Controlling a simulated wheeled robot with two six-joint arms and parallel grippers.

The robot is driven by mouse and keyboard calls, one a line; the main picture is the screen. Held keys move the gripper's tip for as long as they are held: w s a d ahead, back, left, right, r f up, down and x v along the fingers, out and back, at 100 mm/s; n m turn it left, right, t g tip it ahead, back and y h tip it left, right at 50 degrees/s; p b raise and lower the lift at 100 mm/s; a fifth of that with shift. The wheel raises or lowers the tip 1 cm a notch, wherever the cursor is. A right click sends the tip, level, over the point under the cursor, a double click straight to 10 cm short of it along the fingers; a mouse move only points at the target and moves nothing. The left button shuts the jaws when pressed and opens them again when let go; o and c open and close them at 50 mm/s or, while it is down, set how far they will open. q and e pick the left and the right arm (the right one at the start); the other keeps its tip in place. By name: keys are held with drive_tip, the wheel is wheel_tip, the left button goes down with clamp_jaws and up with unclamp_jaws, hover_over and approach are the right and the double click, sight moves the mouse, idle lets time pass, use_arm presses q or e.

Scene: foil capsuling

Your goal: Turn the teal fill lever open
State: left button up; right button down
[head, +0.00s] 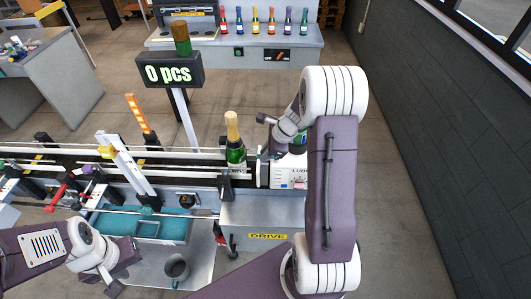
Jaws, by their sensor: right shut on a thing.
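A white box (290,171) lettered "LUBRI…", partly covered by my arm, stands at the right end of the conveyor. A small green-teal part (301,138) shows above it beside my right wrist. I cannot tell whether this is the teal fill lever. My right gripper (270,134) is shut just above the box's left side; what it grips is hidden. My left gripper (118,272) is low at the left, empty, with its fingers apart near the tray. A dark green bottle (236,155) with a gold foil top stands upright on the conveyor, left of the box.
A teal tray (160,228) and a grey mug (176,268) are in front. A "0 pcs" display (170,73) stands behind. Small bottles line the back bench (250,40).

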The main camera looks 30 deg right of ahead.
idle(0.7)
drive_tip(key=shift+s+d+n+g+y+p, duration=0.3)
drive_tip(key=shift+s+n+g+p, duration=0.5)
drive_tip(key=shift+n, duration=2.1)
drive_tip(key=shift+s+d+n+g+y+p, duration=0.35)
drive_tip(key=shift+s+n+g, duration=0.8)
drive_tip(key=shift+n, duration=1.75)
drive_tip(key=shift+s+d+n+g+y+p, duration=0.25)
drive_tip(key=shift+s+n+g+p, duration=0.75)
drive_tip(key=shift+n, duration=1.9)
drive_tip(key=shift+w+g+b, duration=0.3)
drive_tip(key=shift+w+g, duration=0.1)
drive_tip(key=shift+g, duration=0.05)
drive_tip(key=c, duration=1.4)
unclamp_jaws()
drive_tip(key=shift+d+r, duration=0.1)
drive_tip(key=shift+d, duration=0.05)
